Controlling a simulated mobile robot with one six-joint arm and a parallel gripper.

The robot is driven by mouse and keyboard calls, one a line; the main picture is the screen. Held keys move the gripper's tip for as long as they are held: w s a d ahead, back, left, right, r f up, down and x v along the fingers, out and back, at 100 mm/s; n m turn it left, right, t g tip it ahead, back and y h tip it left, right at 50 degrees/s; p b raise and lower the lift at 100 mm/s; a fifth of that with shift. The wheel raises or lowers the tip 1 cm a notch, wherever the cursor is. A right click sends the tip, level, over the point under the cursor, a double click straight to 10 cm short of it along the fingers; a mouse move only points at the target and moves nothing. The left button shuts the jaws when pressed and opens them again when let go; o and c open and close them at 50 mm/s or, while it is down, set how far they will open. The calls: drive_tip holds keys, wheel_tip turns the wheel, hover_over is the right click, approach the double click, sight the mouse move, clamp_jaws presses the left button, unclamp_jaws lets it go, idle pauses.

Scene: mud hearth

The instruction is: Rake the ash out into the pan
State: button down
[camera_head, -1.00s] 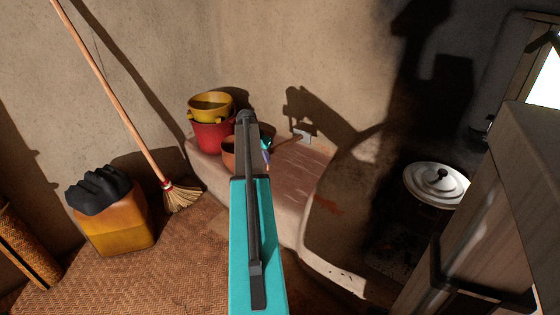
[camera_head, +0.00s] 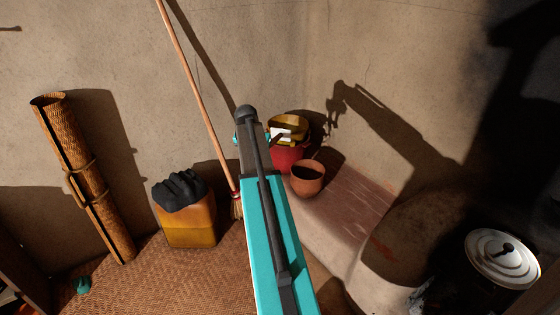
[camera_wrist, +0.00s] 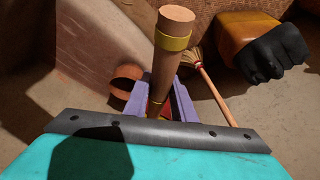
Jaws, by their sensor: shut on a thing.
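My gripper (camera_wrist: 158,103) has its purple fingers shut on a round wooden handle (camera_wrist: 168,55) with a yellow band, in the wrist view. The handle's near end points toward the camera, and its far end is hidden, so I cannot tell what tool head it carries. In the head view my arm hides most of the gripper. A small pale flat piece (camera_head: 284,135) shows beside the arm's end, in front of the buckets; it may be part of the held tool. Pale bits (camera_head: 418,298) lie at the hearth mouth at lower right, possibly ash. I see no pan.
A yellow bucket (camera_head: 297,122) in a red bucket (camera_head: 288,158) and a clay pot (camera_head: 308,178) stand on the mud ledge (camera_head: 345,205). A lidded pot (camera_head: 502,257) is at right. A broom (camera_head: 200,90), yellow canister (camera_head: 188,225) and rolled mat (camera_head: 84,180) stand left.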

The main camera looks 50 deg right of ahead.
drive_tip(key=w+a+r+n+t+y+p, duration=0.1)
drive_tip(key=w+a+r+n+p, duration=0.2)
drive_tip(key=a+r, duration=0.5)
drive_tip(key=w+a+r+n+p, duration=0.1)
drive_tip(key=w+a+r+p, duration=0.35)
drive_tip(key=a, duration=0.65)
drive_tip(key=w+a+r+n+t+y+p, duration=0.1)
drive_tip(key=w+a+r+n+p, duration=0.15)
drive_tip(key=a+r+p, duration=0.45)
drive_tip(key=s+a+r+n+p, duration=0.1)
drive_tip(key=a+r+n+p, duration=0.1)
drive_tip(key=a+r, duration=0.3)
drive_tip(key=s+a+r+n+y+p, duration=0.1)
drive_tip(key=a+r+p, duration=0.3)
drive_tip(key=a, duration=0.9)
drive_tip(key=s+a+r+n+p, duration=0.1)
drive_tip(key=a+r+n+p, duration=0.1)
drive_tip(key=a+r, duration=0.6)
drive_tip(key=shift+a+n+t+y+p, duration=0.4)
drive_tip(key=shift+a+n, duration=0.15)
drive_tip(key=shift+n, duration=0.2)
drive_tip(key=shift+w+d, duration=0.1)
